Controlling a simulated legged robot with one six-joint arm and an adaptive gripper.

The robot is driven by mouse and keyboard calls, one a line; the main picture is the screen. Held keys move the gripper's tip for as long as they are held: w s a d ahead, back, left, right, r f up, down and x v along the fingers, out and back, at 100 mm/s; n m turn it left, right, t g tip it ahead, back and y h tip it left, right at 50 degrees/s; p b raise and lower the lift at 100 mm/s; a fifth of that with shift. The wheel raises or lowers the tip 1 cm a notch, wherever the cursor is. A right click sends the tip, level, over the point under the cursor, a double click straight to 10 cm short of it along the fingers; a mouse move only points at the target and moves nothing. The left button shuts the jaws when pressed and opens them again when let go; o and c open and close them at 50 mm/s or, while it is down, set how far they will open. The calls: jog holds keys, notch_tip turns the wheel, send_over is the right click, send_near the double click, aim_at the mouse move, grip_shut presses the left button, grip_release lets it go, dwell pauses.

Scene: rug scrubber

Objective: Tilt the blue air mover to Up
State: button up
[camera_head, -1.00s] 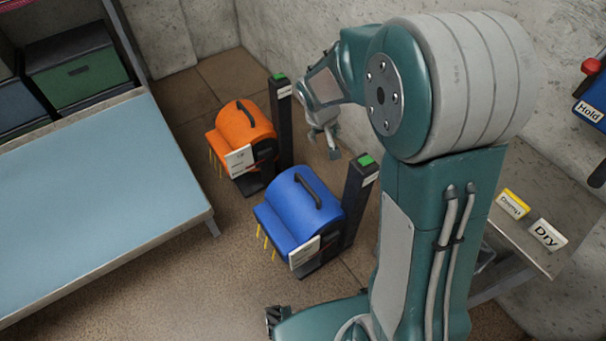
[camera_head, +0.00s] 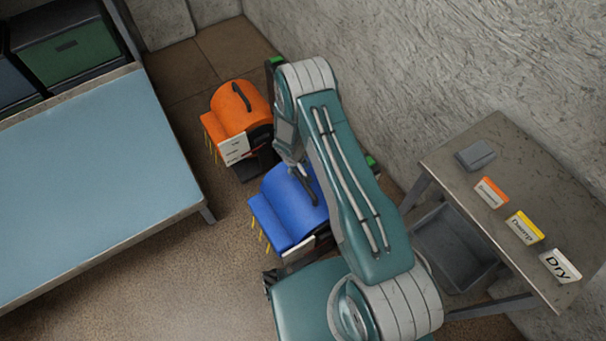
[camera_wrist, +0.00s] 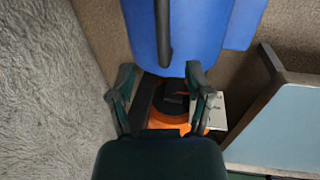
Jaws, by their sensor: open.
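The blue air mover (camera_head: 274,214) stands on the floor, partly hidden by my arm in the head view. A black handle runs along its rounded blue top. In the wrist view the blue air mover (camera_wrist: 200,25) fills the upper middle, with its dark handle (camera_wrist: 163,30) pointing down between my fingers. My gripper (camera_wrist: 160,78) is open and empty, its two fingers spread on either side of the handle's line. In the head view the gripper is close above the blue mover and mostly hidden by my arm. Whether it touches the mover I cannot tell.
An orange air mover (camera_head: 236,112) stands just behind the blue one. A light blue table (camera_head: 90,190) is at left, and a rough wall (camera_head: 430,60) at right. A side table (camera_head: 520,230) carries Damp and Dry cards, with a grey bin (camera_head: 455,245) below. Open floor lies in front.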

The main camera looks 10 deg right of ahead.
aim_at(303, 182)
jog(key=f, duration=0.3)
jog(key=d+f, duration=0.1)
jog(key=f, duration=0.6)
jog(key=shift+w+d, duration=0.25)
jog(key=shift+d, duration=0.1)
jog(key=shift+f, duration=0.45)
grip_shut()
